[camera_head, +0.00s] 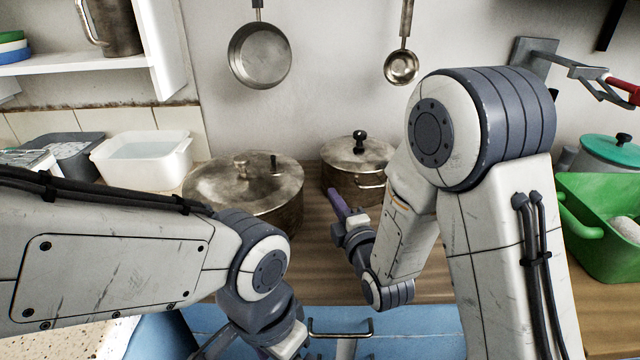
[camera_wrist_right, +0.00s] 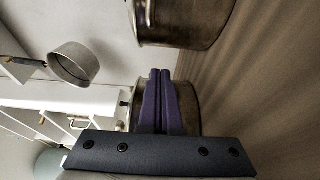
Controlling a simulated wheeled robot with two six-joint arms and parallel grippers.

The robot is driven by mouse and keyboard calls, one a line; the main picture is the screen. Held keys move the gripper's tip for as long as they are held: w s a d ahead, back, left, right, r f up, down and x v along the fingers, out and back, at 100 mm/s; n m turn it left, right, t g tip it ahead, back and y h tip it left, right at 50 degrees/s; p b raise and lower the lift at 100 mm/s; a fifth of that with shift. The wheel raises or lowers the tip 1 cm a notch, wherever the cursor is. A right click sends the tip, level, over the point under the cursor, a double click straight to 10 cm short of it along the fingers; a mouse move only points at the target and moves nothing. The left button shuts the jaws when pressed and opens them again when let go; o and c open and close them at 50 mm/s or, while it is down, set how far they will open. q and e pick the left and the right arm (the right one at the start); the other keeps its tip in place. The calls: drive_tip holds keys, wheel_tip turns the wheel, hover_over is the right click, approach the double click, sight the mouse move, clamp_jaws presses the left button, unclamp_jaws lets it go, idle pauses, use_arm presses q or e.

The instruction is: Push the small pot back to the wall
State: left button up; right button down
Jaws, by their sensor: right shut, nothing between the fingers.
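The small pot (camera_head: 350,185), a lidded steel pot with a black knob, stands on the wooden counter close to the wall. It also shows at the top of the right wrist view (camera_wrist_right: 190,28), with a side handle. My right gripper (camera_head: 334,194) has purple fingers, shut with nothing between them. They are in front of the small pot, to its left, and point towards the gap between it and the large pot. In the right wrist view the fingertips (camera_wrist_right: 160,73) appear apart from the small pot. My left gripper is mostly cut off at the bottom of the head view.
The large lidded pot (camera_head: 290,213) stands left of the small pot. A pan (camera_head: 260,55) and a ladle (camera_head: 401,68) hang on the wall. A white tub (camera_head: 140,160) is at left, a green crate (camera_head: 595,235) at right. Some bare counter (camera_head: 320,265) shows in front.

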drive_tip(key=shift+w+f, duration=0.2)
drive_tip(key=shift+f, duration=0.2)
drive_tip(key=shift+w+a, duration=0.1)
drive_tip(key=shift+w, duration=0.2)
drive_tip(key=x, duration=0.9)
drive_tip(key=shift+w+p, duration=0.15)
drive_tip(key=shift+p, duration=0.15)
use_arm(q)
drive_tip(key=shift+w, duration=0.15)
drive_tip(key=shift+d+f, duration=0.1)
